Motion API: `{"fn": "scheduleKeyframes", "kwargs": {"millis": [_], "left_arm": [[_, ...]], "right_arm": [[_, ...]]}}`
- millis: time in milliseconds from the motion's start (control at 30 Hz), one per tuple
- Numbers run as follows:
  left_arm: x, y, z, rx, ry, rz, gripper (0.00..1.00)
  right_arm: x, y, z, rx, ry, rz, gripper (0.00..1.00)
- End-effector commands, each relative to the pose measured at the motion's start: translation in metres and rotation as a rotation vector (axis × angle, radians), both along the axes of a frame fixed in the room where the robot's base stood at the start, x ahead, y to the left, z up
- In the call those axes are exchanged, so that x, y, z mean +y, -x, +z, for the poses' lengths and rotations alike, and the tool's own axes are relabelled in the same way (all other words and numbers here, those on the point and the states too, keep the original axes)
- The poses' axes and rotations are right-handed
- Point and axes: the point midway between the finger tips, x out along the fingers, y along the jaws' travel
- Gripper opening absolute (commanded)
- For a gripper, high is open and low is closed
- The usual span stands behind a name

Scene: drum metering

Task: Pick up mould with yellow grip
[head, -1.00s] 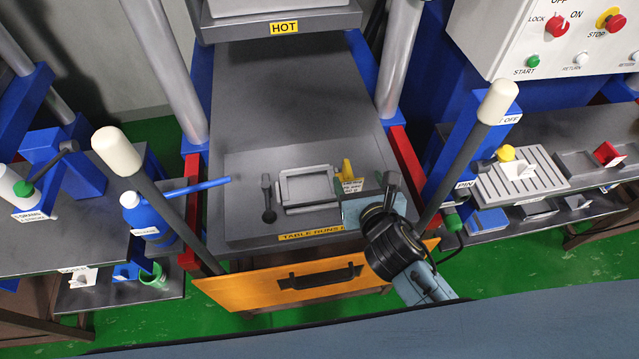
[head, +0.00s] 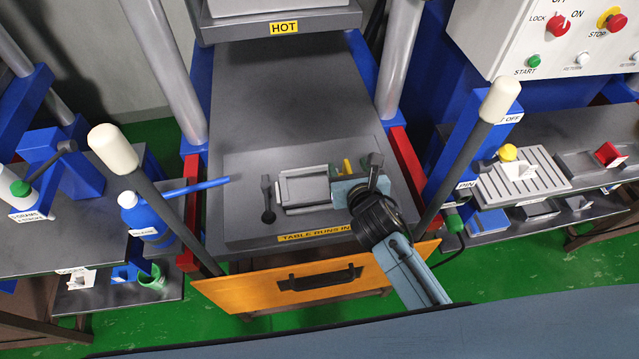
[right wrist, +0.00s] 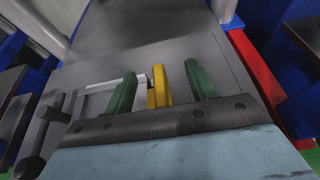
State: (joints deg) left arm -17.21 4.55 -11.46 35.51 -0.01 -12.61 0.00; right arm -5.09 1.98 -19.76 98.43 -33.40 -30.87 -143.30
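The mould (head: 304,188) is a flat grey plate with a raised rim, lying on the grey press table. Its yellow grip (head: 347,166) stands at its right side, partly hidden by my right gripper. My right gripper (head: 346,178) is over the grip side of the mould. In the right wrist view the yellow grip (right wrist: 159,86) stands between the two green fingers of my right gripper (right wrist: 162,90), with a gap on each side. The fingers are open. The mould's rim (right wrist: 97,88) shows left of them. My left gripper is not in view.
A dark lever with a ball end (head: 268,200) stands at the mould's left. The press table (head: 290,100) is clear behind it. White-capped posts (head: 113,149) rise left and right. An orange drawer front (head: 240,288) is below. A red rail (head: 406,170) runs along the right.

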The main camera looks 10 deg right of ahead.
Motion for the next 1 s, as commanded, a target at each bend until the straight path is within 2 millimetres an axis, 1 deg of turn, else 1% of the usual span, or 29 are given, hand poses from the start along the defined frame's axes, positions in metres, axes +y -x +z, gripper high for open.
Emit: {"fn": "scheduleKeyframes", "kwargs": {"millis": [33,300,367,400,567,667,767,1000], "left_arm": [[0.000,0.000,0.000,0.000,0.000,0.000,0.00],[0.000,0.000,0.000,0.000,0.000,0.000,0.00],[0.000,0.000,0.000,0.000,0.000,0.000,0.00],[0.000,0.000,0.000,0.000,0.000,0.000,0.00],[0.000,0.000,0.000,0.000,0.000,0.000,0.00],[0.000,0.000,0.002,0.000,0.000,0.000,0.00],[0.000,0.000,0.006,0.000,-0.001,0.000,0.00],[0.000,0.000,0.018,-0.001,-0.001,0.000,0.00]], "right_arm": [[0.000,0.000,0.000,0.000,0.000,0.000,0.50],[0.000,0.000,0.000,0.000,0.000,0.000,0.15],[0.000,0.000,0.000,0.000,0.000,0.000,0.07],[0.000,0.000,0.002,-0.005,-0.002,0.000,0.05],[0.000,0.000,0.002,-0.004,-0.002,0.000,0.05],[0.000,-0.001,0.006,-0.006,-0.002,0.001,0.05],[0.000,-0.001,0.020,-0.009,0.000,0.002,0.05],[0.000,-0.001,0.068,-0.010,-0.001,0.002,0.05]]}}
